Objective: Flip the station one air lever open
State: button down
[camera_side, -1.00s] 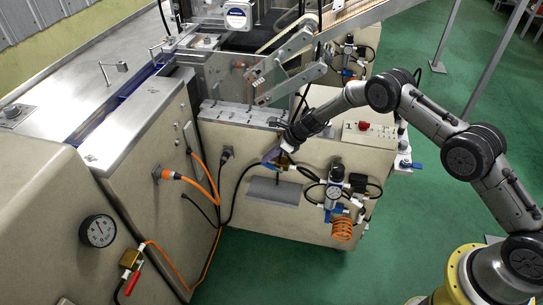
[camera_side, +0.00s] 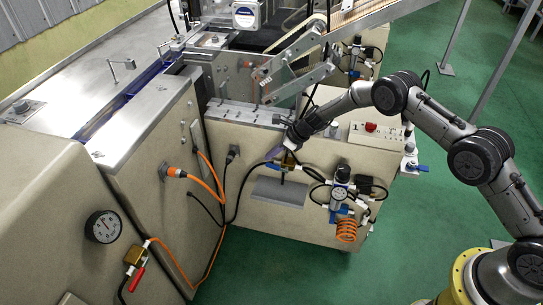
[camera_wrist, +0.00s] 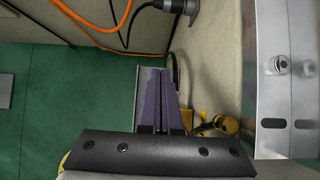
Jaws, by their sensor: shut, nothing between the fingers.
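A brass valve (camera_side: 289,160) with blue parts beside it sits on the front panel of the middle cabinet, above a grey shelf. I cannot tell which blue part is its lever or how it is turned. My gripper (camera_side: 273,155) is at this valve, its fingers just up and left of it and partly covering it. In the wrist view the purple fingers (camera_wrist: 162,75) are together and empty. Yellow brass parts (camera_wrist: 226,124) show to the right of them, partly hidden behind my gripper. Whether the fingers touch the valve is unclear.
A regulator with a gauge (camera_side: 340,190) and an orange coil hose (camera_side: 346,230) hang right of the valve. Black and orange cables (camera_side: 207,190) run on the left. Another brass valve (camera_side: 132,256) has a red handle. Green floor (camera_side: 265,275) is free in front.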

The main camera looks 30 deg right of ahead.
notch_tip(320, 180, up, 10)
jog(key=w+a, duration=0.1)
jog(key=shift+w+a+f, duration=0.15)
jog(key=shift+w+a, duration=0.25)
dwell(0.5)
